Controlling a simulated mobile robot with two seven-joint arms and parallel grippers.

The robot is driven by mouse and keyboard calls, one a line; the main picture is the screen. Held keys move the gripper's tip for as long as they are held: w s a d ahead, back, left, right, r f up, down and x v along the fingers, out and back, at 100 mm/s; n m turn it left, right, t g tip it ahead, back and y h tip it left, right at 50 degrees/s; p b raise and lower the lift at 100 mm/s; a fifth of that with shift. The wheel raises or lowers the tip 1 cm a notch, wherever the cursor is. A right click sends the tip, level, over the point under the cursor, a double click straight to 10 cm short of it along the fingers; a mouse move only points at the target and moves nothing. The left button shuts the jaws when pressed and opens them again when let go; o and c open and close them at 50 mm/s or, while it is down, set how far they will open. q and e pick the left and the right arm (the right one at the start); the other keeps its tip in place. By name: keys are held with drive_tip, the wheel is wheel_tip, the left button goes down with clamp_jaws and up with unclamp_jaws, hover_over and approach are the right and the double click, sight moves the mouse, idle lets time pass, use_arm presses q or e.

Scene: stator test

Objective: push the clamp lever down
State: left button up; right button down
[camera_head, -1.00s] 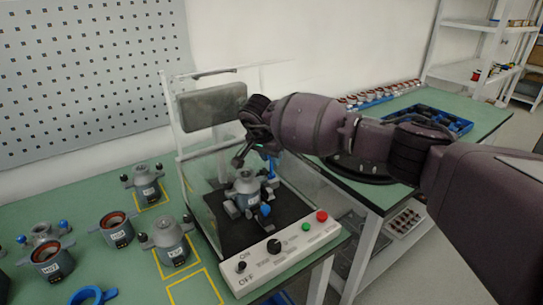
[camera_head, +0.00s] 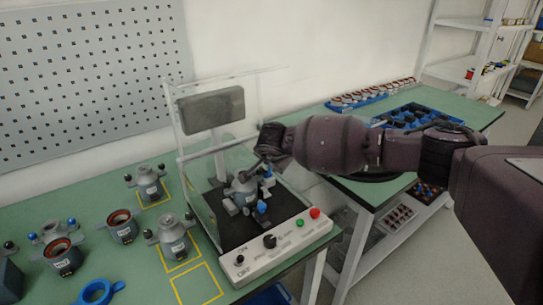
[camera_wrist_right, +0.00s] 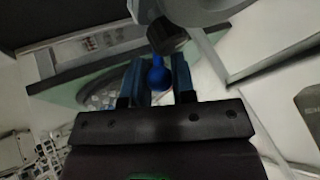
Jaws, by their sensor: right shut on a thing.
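The test fixture holds a grey stator (camera_head: 243,188) on a black plate inside a clear-walled frame. A clamp lever with a blue ball knob (camera_wrist_right: 158,74) shows in the right wrist view, the knob between the two blue fingers of my right gripper (camera_wrist_right: 158,82). The gripper is shut on this knob. In the head view my right gripper (camera_head: 267,166) is at the back right of the stator, and its fingertips are partly hidden by the arm. Another blue knob (camera_head: 262,207) sits at the front of the stator. My left gripper is not in view.
A control panel (camera_head: 275,248) with a black knob and green and red buttons is at the fixture's front. A grey screen (camera_head: 211,110) stands behind. Several stators lie on the green table (camera_head: 130,265) at left. A blue tray (camera_head: 420,117) lies on the far table.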

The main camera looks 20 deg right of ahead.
drive_tip(key=shift+s+d+f+t+y, duration=0.15)
drive_tip(key=shift+s+f+t, duration=0.15)
drive_tip(key=shift+t, duration=0.3)
drive_tip(key=shift+s+d+f+t+y, duration=0.15)
drive_tip(key=shift+s+t, duration=0.25)
drive_tip(key=shift+t, duration=0.2)
drive_tip(key=shift+a, duration=0.1)
drive_tip(key=c, duration=1.2)
unclamp_jaws()
drive_tip(key=shift+r, duration=0.1)
drive_tip(key=p+v, duration=0.2)
drive_tip(key=v, duration=0.8)
drive_tip(key=shift+s+r, duration=0.2)
drive_tip(key=shift+s, duration=0.05)
drive_tip(key=shift+c, duration=0.4)
